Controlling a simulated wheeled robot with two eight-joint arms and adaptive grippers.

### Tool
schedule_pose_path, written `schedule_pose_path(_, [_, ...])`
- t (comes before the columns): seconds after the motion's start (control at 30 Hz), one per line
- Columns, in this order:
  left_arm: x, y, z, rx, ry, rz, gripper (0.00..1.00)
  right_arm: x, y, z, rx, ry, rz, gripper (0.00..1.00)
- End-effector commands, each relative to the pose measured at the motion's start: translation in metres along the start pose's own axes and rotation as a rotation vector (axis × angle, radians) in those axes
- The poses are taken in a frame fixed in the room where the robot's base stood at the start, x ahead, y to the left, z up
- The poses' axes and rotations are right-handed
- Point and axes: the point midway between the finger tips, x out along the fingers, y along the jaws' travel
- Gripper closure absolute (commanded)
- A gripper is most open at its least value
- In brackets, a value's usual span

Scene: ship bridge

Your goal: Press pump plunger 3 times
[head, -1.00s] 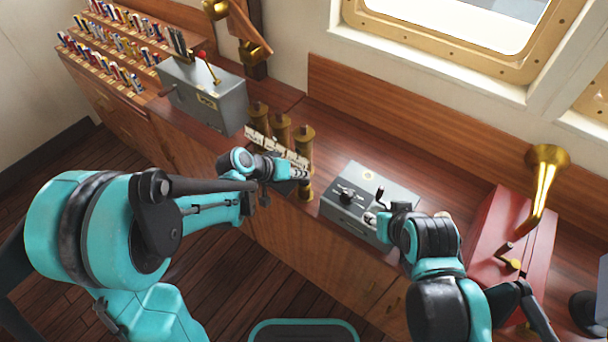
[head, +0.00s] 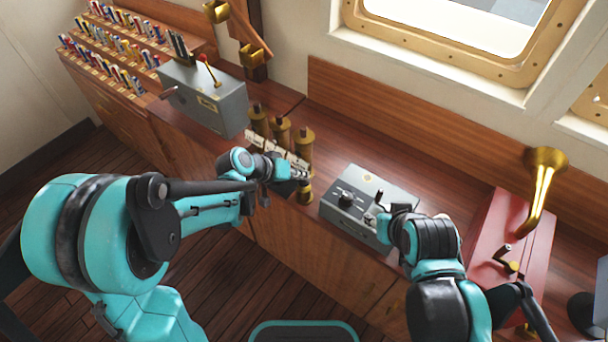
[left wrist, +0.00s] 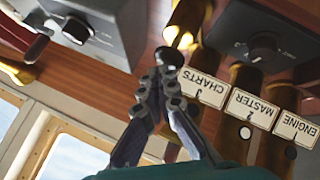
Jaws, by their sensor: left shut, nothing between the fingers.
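The pump appears to be the short brass cylinder (head: 304,194) at the counter's front edge, below the brass tubes. In the left wrist view its brass body (left wrist: 184,24) shows with a round black knob (left wrist: 170,57), which I take for the plunger top. My left gripper (head: 292,175) is shut and empty, right at this pump. In the left wrist view its closed fingertips (left wrist: 165,76) are at the knob's edge; I cannot tell whether they touch. My right gripper (head: 378,208) is over the front of a grey control box; its fingers are too small to read.
Brass tubes (head: 304,143) stand behind the pump, with labels (left wrist: 253,108) reading CHARTS, MASTER and ENGINE. The grey control box (head: 372,181) is to the right. A red box (head: 508,232) with a brass horn (head: 545,180) stands further right, a lever box (head: 205,100) at left.

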Motion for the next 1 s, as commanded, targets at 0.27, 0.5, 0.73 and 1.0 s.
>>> schedule_pose_path(0.27, [-0.013, 0.009, -0.009, 0.000, 0.000, -0.001, 1.00, -0.012, 0.000, -0.009, 0.000, 0.000, 0.000, 0.60])
schedule_pose_path(0.5, [-0.017, 0.012, -0.013, 0.000, 0.000, 0.000, 1.00, -0.015, 0.000, -0.011, 0.000, 0.000, 0.000, 0.60])
schedule_pose_path(0.73, [-0.017, 0.012, -0.013, 0.000, 0.000, 0.000, 1.00, -0.015, 0.000, -0.011, 0.000, 0.000, 0.000, 0.60])
schedule_pose_path(1.0, [-0.032, 0.023, -0.023, 0.000, 0.000, 0.000, 1.00, -0.029, 0.000, -0.021, 0.000, 0.000, 0.000, 0.60])
